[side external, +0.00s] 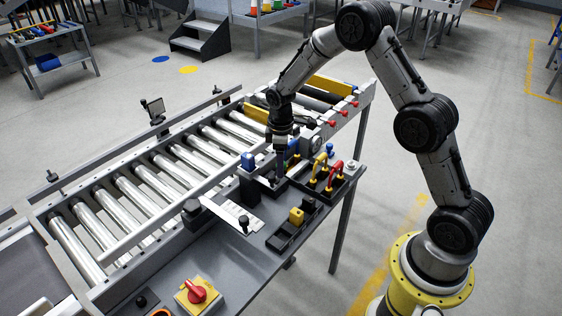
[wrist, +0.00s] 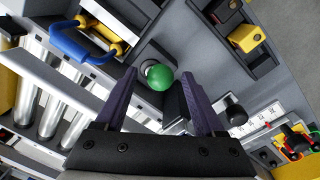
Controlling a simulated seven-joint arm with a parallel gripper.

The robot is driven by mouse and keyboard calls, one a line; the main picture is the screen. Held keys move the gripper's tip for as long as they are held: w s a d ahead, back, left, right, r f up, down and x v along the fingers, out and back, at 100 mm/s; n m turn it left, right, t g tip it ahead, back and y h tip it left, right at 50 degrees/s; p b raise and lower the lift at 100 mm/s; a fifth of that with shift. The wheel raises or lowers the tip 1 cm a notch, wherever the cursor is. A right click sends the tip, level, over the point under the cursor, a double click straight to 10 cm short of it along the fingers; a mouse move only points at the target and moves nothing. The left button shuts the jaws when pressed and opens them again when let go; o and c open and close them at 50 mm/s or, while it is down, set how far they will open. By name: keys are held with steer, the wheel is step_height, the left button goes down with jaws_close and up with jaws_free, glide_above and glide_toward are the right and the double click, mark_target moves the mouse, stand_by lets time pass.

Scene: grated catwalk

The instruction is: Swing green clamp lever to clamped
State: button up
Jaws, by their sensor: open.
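The green ball knob of the clamp lever (wrist: 160,78) shows in the wrist view, just beyond and between the fingertips. A short light grey stub shows behind the ball; the rest of the lever is hidden or hard to make out. My gripper (wrist: 158,74) is open, with one dark purple finger on each side of the ball in the picture. I cannot tell whether a finger touches it. In the side external view my gripper (side external: 281,166) points down at the bench by the conveyor, and I cannot make out the green knob there.
A blue-and-yellow handle (wrist: 82,42) is at upper left in the wrist view. A black tray with a yellow block (side external: 296,215) and a scaled plate with a black knob (side external: 243,222) lie nearby. Yellow (side external: 318,166) and red (side external: 335,173) handles stand right of the gripper. Conveyor rollers (side external: 150,190) lie left.

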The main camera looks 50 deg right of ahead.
jaws_close()
stand_by(0.3)
steer(key=shift+w, duration=0.15)
steer(key=shift+w+r+g, duration=0.15)
steer(key=shift+w+g, duration=0.5)
steer(key=shift+g, duration=0.2)
steer(key=shift+w+r+g, duration=0.1)
steer(key=shift+w+g, duration=0.5)
steer(key=shift+g, duration=0.25)
steer(key=shift+w+g, duration=1.25)
steer(key=shift+g, duration=0.45)
steer(key=shift+w, duration=0.15)
jaws_free()
steer(key=shift+f, duration=0.1)
